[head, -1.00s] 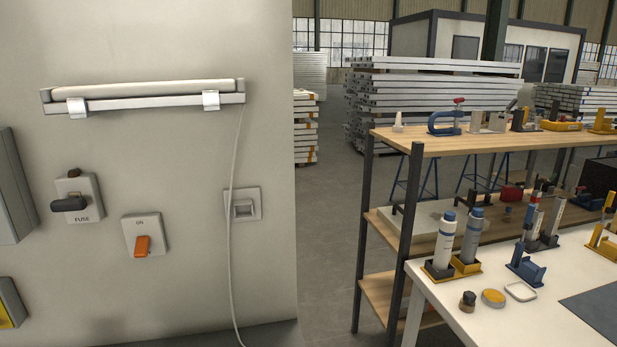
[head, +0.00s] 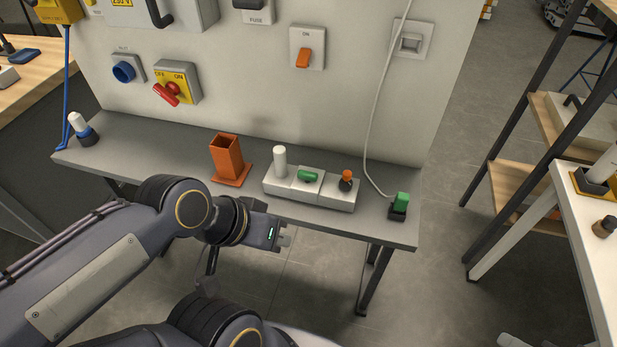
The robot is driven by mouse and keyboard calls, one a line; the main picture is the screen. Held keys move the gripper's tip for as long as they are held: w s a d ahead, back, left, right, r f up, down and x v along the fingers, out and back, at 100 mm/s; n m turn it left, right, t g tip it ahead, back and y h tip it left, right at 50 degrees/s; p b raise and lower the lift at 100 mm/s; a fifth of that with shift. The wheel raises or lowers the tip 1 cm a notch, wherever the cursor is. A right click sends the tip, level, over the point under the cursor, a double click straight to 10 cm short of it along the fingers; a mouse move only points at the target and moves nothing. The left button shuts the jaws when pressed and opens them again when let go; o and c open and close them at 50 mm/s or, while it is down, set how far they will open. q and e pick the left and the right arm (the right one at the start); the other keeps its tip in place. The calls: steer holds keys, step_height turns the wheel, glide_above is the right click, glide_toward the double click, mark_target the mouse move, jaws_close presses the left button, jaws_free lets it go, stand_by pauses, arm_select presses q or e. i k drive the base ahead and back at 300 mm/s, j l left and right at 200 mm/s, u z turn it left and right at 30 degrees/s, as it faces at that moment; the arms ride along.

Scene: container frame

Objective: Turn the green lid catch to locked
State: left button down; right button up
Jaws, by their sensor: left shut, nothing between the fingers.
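A green catch (head: 307,176) lies across a pale square plate in the middle of a low grey block (head: 325,196) on the narrow grey table. The catch looks roughly level, turned sideways along the block. Any lock marks are too small to read. My left gripper (head: 284,241) is shut and empty, in front of the table edge, below and a little left of the catch and apart from it. My right gripper is not in view.
A white cylinder (head: 280,161) and an orange-topped dark knob (head: 346,180) flank the catch on the block. An orange holder (head: 228,157) stands left, a green-topped dark item (head: 400,204) right. A pale cable (head: 371,130) hangs to the table (head: 400,231). The wall panel rises behind.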

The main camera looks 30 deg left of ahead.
mark_target(308, 176)
steer(key=i+l+u, duration=0.25)
steer(key=u, duration=0.15)
steer(key=i+l+u, duration=0.25)
steer(key=u, duration=1)
